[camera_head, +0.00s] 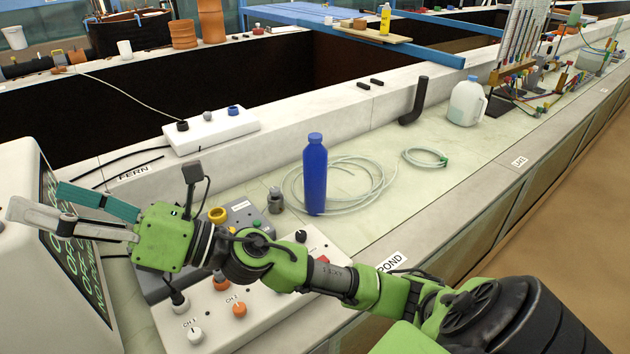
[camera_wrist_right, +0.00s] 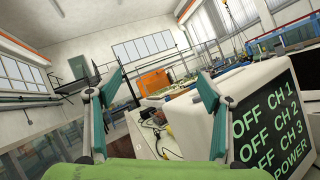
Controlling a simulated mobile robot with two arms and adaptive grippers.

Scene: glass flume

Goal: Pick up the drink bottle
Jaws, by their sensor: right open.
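The drink bottle (camera_head: 315,175) is blue with a blue cap and stands upright on the pale bench top, near the middle of the head view. Its front is unobstructed. My right gripper (camera_head: 50,205) is at the left of the head view, well left of the bottle and pointing away from it. Its fingers are apart with nothing between them. In the right wrist view the open fingers (camera_wrist_right: 152,105) show with teal pads, and the bottle is not seen there. My left gripper is not in view.
Coiled clear tubing (camera_head: 360,190) lies behind and beside the bottle. A control box with knobs (camera_head: 238,308) sits below my right arm. A display box (camera_head: 40,160) stands beside the right gripper; it also shows in the wrist view (camera_wrist_right: 270,110). A milky jug (camera_head: 466,103) stands farther right.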

